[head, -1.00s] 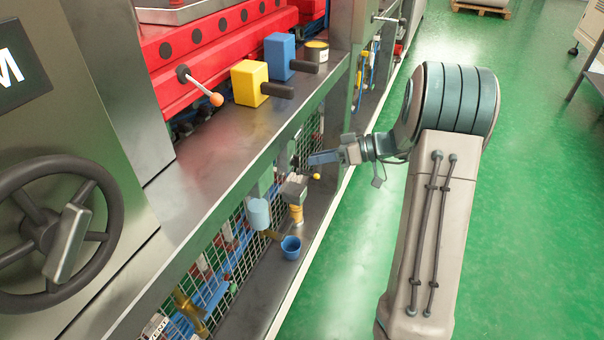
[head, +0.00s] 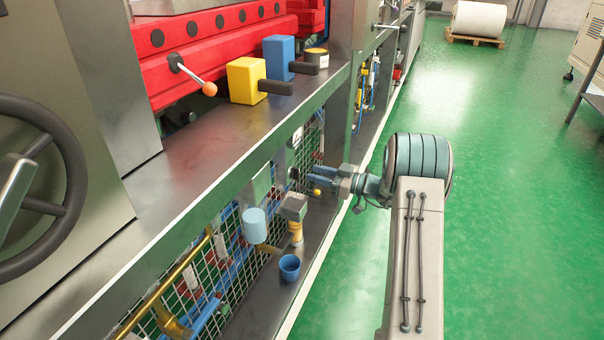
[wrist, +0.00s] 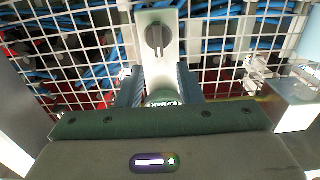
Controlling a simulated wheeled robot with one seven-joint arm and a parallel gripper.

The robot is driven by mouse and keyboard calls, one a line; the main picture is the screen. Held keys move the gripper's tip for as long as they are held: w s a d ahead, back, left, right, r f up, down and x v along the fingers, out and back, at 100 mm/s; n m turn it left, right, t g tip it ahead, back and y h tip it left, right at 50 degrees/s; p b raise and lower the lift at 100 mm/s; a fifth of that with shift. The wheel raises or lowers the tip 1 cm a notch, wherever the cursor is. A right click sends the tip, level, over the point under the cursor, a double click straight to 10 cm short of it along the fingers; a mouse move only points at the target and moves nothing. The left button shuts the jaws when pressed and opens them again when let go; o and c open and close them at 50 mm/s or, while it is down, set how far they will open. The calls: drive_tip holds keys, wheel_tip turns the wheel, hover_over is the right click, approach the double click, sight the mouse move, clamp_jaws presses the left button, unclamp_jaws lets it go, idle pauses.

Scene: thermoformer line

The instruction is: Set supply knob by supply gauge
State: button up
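A dark round knob (wrist: 158,37) with a raised grip bar sits on a pale plate (wrist: 158,72) in front of the wire mesh in the wrist view. My gripper (wrist: 158,78) points at the plate, its two dark fingers apart with nothing clasped between them. The knob shows just beyond the fingertips, apart from them. A dark green rounded part with pale lettering (wrist: 164,102) shows low between the fingers; most of it is hidden. In the head view my gripper (head: 314,174) reaches in under the bench edge, beside a small dark knob (head: 293,173). I cannot make out a gauge reading.
Below the bench (head: 190,185) are a grey box-shaped fitting (head: 294,206), a light blue cylinder (head: 254,225) and a blue cup (head: 289,266) on the lower ledge. Yellow (head: 246,80) and blue (head: 279,56) blocks stand above. Green floor (head: 500,220) is clear to the right.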

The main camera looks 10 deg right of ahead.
sight(299, 169)
drive_tip(key=b+x, duration=0.1)
drive_tip(key=x, duration=0.4)
drive_tip(key=shift+w+a, duration=0.2)
drive_tip(key=shift+a, duration=0.05)
clamp_jaws()
